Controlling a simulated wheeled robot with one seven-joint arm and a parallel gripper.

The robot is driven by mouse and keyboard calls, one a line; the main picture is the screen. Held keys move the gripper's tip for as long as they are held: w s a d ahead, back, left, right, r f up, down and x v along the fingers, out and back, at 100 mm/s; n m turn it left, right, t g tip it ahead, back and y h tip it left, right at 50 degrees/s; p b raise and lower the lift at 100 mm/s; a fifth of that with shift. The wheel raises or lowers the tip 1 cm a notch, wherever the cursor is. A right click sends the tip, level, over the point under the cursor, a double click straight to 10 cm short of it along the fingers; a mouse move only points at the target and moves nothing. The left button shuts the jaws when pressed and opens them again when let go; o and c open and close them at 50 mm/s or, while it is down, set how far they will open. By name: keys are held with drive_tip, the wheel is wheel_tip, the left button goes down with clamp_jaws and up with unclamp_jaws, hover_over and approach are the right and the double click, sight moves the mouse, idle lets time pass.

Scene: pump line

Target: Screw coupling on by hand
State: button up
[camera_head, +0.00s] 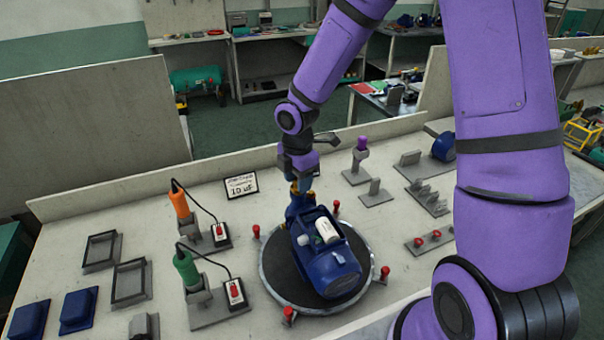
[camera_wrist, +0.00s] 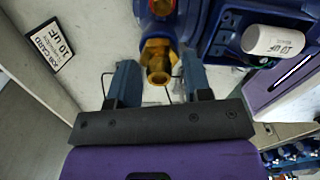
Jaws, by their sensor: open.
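A blue pump with its motor (camera_head: 335,268) sits on a round dark turntable (camera_head: 268,285) at the middle of the bench. In the wrist view a brass fitting (camera_wrist: 157,62) with a hex part and a round open end sticks out from the blue pump body (camera_wrist: 190,18). I cannot tell whether this brass is the coupling, the port, or both. My gripper (camera_wrist: 157,82) is open, with one finger on each side of the brass end and gaps visible. In the head view my gripper (camera_head: 300,183) is at the pump's far end, mostly hidden by the wrist.
A white capacitor (camera_head: 326,230) lies in the pump's open box. Red-knobbed posts (camera_head: 385,273) ring the turntable. Orange (camera_head: 180,205) and green (camera_head: 186,268) tools stand left on holders. A job card (camera_head: 241,185) stands behind. Stands and racks (camera_head: 427,197) are right.

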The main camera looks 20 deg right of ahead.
idle(0.3)
drive_tip(key=n, duration=0.3)
drive_tip(key=shift+n, duration=0.3)
drive_tip(key=shift+c, duration=0.2)
clamp_jaws()
drive_tip(key=m, duration=0.3)
drive_tip(key=shift+m, duration=0.3)
drive_tip(key=m, duration=0.3)
drive_tip(key=shift+m, duration=0.3)
